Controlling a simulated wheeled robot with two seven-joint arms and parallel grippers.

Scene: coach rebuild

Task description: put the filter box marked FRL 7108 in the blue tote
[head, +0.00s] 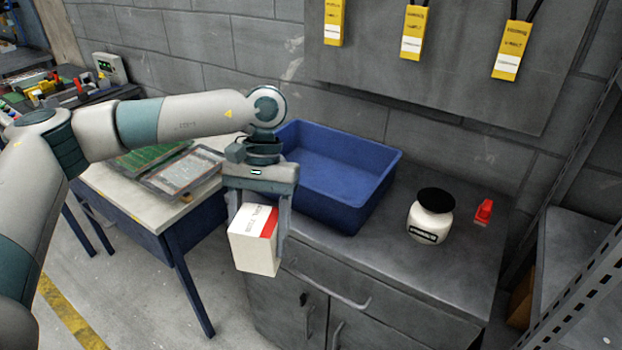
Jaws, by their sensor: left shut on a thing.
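My left gripper (258,215) is shut on a white filter box (254,249) with a red patch on its upper right part. It holds the box in the air, slightly tilted, in front of the grey cabinet's front left corner. Small print shows on the box, but I cannot read the marking. The blue tote (368,187) stands on the cabinet top, behind and to the right of the gripper. The part of its inside that shows looks empty. The arm and gripper hide its left side. My right gripper is not in view.
A white jar with a black lid (432,217) and a small red object (484,211) stand right of the tote on the grey cabinet (460,262). A pale table (180,208) with framed panels stands left. Yellow tags (413,32) hang on the wall board. Metal shelving (575,200) is at right.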

